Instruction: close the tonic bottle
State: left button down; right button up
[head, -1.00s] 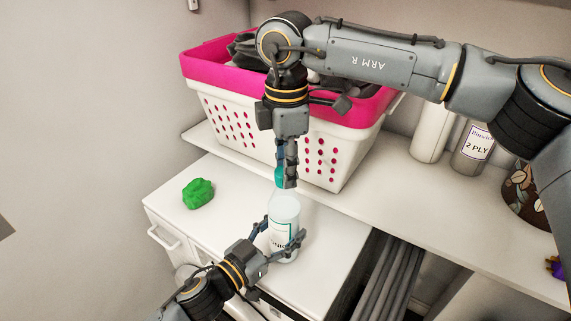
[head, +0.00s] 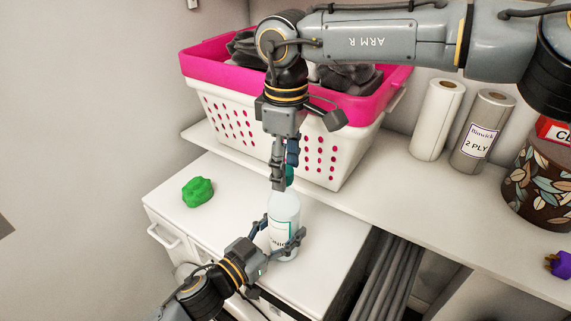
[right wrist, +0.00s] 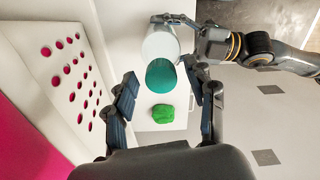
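The tonic bottle (head: 284,212) stands upright on the white cabinet top, pale with a white label. My left gripper (head: 278,240) is shut around its lower body. The teal cap (head: 289,175) is at the top of the bottle, partly hidden by my right gripper (head: 284,184); it appears to sit on the neck, but whether it is tight cannot be told. In the right wrist view the cap (right wrist: 161,75) lies between the spread fingers of my right gripper (right wrist: 166,90), with gaps on both sides. The right gripper points down over the bottle.
A green lump (head: 198,191) lies on the cabinet top (head: 235,215) left of the bottle. A white and pink laundry basket (head: 225,115) stands close behind on a shelf (head: 420,195). Paper rolls (head: 437,120) and a leaf-patterned container (head: 540,185) stand at right.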

jog(key=shift+r, duration=0.1)
jog(key=shift+r, duration=2.2)
jog(key=shift+c, duration=0.4)
